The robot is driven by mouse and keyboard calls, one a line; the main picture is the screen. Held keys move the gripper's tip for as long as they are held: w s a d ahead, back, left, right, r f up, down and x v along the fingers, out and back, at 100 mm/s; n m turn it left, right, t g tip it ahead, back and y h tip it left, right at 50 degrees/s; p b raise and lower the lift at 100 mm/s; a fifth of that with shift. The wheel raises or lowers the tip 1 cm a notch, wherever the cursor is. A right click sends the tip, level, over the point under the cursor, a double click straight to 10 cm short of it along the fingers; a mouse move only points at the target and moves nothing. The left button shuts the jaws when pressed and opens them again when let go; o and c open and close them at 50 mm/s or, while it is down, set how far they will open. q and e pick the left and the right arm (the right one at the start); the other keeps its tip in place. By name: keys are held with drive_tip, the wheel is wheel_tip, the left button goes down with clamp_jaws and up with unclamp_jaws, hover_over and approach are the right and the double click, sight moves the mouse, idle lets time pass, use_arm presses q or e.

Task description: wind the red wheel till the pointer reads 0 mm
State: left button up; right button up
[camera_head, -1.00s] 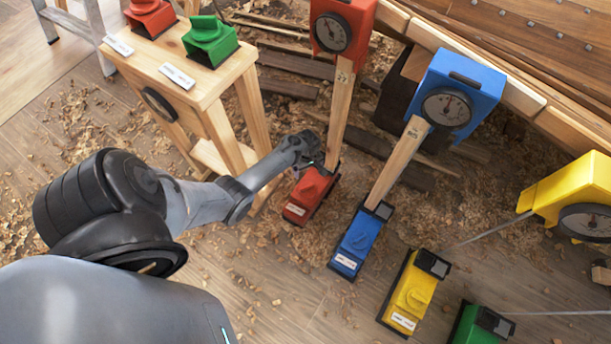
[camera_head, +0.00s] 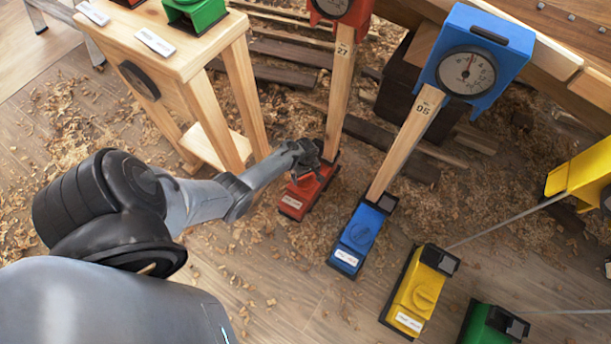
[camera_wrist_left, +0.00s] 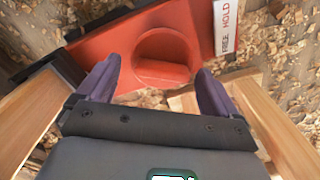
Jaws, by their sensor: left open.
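The red base unit (camera_head: 296,202) stands on the floor at the foot of a wooden post. In the left wrist view its round red wheel (camera_wrist_left: 145,48) has a raised grip bar (camera_wrist_left: 163,74) across it. My left gripper (camera_head: 318,158) is over the red unit. In the left wrist view its dark fingers (camera_wrist_left: 155,82) are open, one on each side of the wheel's near part; contact cannot be told. The red gauge (camera_head: 358,12) at the post's top is cut off by the picture edge, so its pointer cannot be read. My right gripper is not in view.
A blue gauge (camera_head: 505,52) and blue base (camera_head: 352,240) stand to the right, with yellow (camera_head: 415,290) and green (camera_head: 485,326) bases beyond. A wooden stand (camera_head: 190,62) is on the left. Wood shavings and planks litter the floor.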

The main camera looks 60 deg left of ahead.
use_arm(q)
drive_tip(key=shift+f, duration=0.2)
drive_tip(key=shift+s+a, duration=0.15)
drive_tip(key=shift+s, duration=0.15)
drive_tip(key=shift+w, duration=0.15)
drive_tip(key=c, duration=1)
drive_tip(key=shift+c, duration=0.2)
drive_tip(key=shift+m, duration=0.4)
